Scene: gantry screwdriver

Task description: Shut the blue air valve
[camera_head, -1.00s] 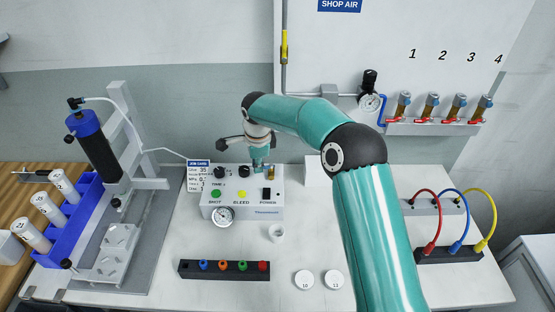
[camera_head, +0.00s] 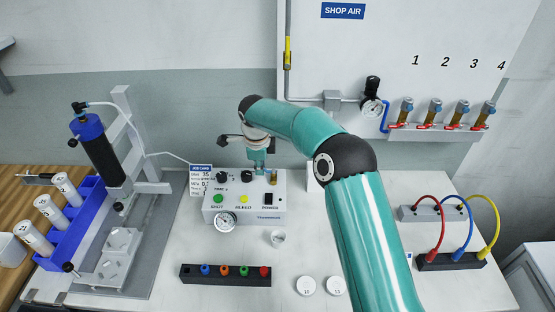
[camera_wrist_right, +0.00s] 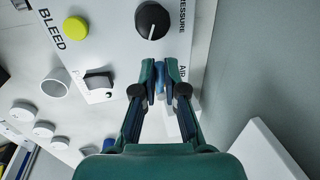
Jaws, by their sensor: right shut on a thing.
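The blue air valve (camera_wrist_right: 160,78) shows in the right wrist view as a small blue piece between my fingertips, beside the lettering that starts "AI". My fingers cover most of it, so which way its lever points cannot be told. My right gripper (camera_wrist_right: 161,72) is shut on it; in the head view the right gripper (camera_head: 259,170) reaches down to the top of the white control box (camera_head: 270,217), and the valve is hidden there. My left gripper is in neither view.
A black pressure knob (camera_wrist_right: 152,20) sits close to the fingers. A brass fitting (camera_head: 274,177) stands right of the gripper. Wall valves (camera_head: 435,112) are at back right.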

